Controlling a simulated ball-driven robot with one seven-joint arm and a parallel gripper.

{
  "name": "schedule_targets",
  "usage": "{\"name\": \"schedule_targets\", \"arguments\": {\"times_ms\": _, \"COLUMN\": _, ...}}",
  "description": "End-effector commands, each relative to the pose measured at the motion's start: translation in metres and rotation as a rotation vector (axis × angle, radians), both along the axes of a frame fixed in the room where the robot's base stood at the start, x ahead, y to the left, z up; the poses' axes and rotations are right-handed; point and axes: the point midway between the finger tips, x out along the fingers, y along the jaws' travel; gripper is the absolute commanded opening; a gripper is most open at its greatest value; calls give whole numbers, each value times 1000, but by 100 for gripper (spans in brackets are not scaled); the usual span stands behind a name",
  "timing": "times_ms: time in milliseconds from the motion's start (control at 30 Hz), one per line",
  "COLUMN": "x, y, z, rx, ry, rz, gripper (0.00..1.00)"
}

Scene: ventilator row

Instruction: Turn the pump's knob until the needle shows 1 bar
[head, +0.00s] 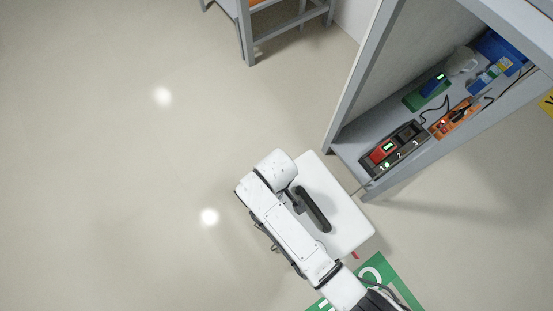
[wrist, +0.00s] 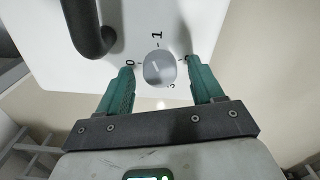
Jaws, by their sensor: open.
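The white pump box (head: 345,217) stands below my arm in the head view, with a dark handle (head: 313,209) on top. In the wrist view its white face (wrist: 200,22) fills the upper middle, and the dark handle (wrist: 92,32) shows at upper left. A round grey knob (wrist: 158,68) with a short pale mark sits on this face, with printed figures around it: 0 at left, 1 above, others partly hidden. My gripper (wrist: 160,72) is open, one green finger on each side of the knob, with gaps visible. No needle can be made out.
A grey shelf unit (head: 349,92) at right holds a dock (head: 394,150) numbered 1 to 3, an orange power strip (head: 454,118) and a green tray (head: 427,94). A green floor mat (head: 391,267) lies below the box. The floor at left is clear.

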Motion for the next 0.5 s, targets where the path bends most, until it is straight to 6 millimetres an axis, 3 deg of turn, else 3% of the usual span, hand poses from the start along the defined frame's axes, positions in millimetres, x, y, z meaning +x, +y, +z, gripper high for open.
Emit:
{"name": "schedule_targets", "arguments": {"times_ms": 167, "x": 0, "y": 0, "z": 12, "rx": 1, "ry": -1, "rz": 0, "gripper": 66}}
{"name": "schedule_targets", "arguments": {"times_ms": 500, "x": 1, "y": 0, "z": 76, "rx": 2, "ry": -3, "rz": -1, "gripper": 66}}
